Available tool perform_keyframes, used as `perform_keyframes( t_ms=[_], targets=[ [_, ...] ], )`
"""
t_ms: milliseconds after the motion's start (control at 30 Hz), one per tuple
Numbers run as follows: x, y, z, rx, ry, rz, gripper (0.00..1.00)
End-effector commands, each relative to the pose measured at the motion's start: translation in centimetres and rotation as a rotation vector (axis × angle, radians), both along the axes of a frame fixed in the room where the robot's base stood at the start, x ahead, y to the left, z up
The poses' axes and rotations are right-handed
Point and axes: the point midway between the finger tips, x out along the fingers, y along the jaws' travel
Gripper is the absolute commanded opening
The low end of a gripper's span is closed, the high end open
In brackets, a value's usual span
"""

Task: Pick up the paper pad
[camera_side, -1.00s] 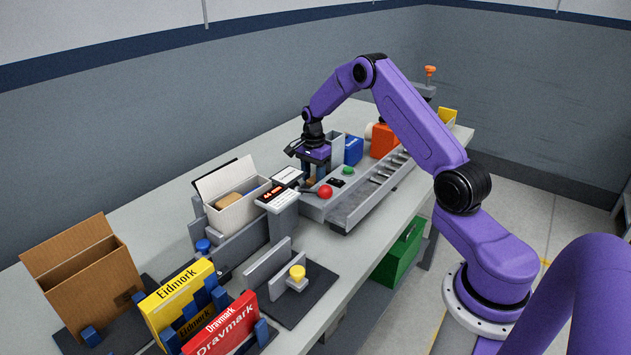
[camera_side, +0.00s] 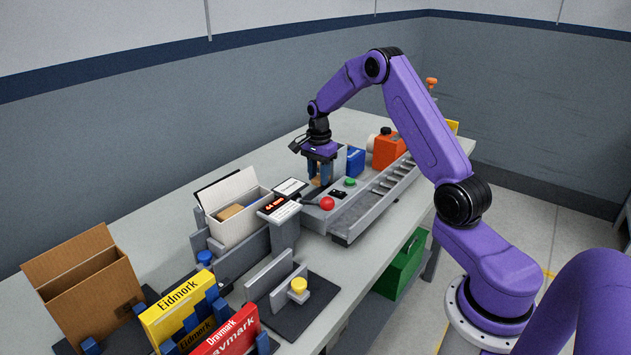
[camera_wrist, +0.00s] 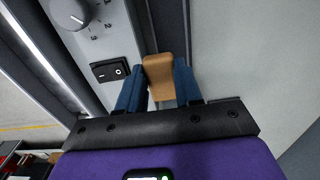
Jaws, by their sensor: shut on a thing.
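The paper pad, a small tan block (camera_wrist: 158,76), is between the two blue fingers of my gripper (camera_wrist: 160,92) in the wrist view. The fingers are shut on its sides, and its far end sticks out beyond them. In the side view my gripper (camera_side: 320,183) points down at the back of the table, beside the grey machine. Only a little tan shows between the fingers there. The pad's lower end is hard to make out.
The grey machine (camera_side: 350,218) with a red knob (camera_side: 327,203) and green button stands close by. A blue box (camera_side: 356,160) and an orange unit (camera_side: 389,150) are to the right. An open white carton (camera_side: 237,222) stands left. Bare table lies behind my gripper.

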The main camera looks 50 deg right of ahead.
Motion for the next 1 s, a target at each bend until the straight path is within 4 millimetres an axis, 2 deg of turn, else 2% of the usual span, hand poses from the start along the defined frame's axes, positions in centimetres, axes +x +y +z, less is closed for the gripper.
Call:
perform_keyframes(
  t_ms=[233,400,600,867,1000],
  targets=[
    [-3.1,1.3,4.1,-0.001,-0.003,0.0,0.07],
    [-6.2,2.5,5.3,0.0,-0.001,0.0,0.07],
    [-9.0,3.7,6.6,-0.001,-0.002,0.0,0.07],
    [-10.8,4.4,7.7,-0.001,-0.002,0.0,0.07],
    [-11.0,4.5,9.7,-0.002,-0.006,0.0,0.07]
  ],
)
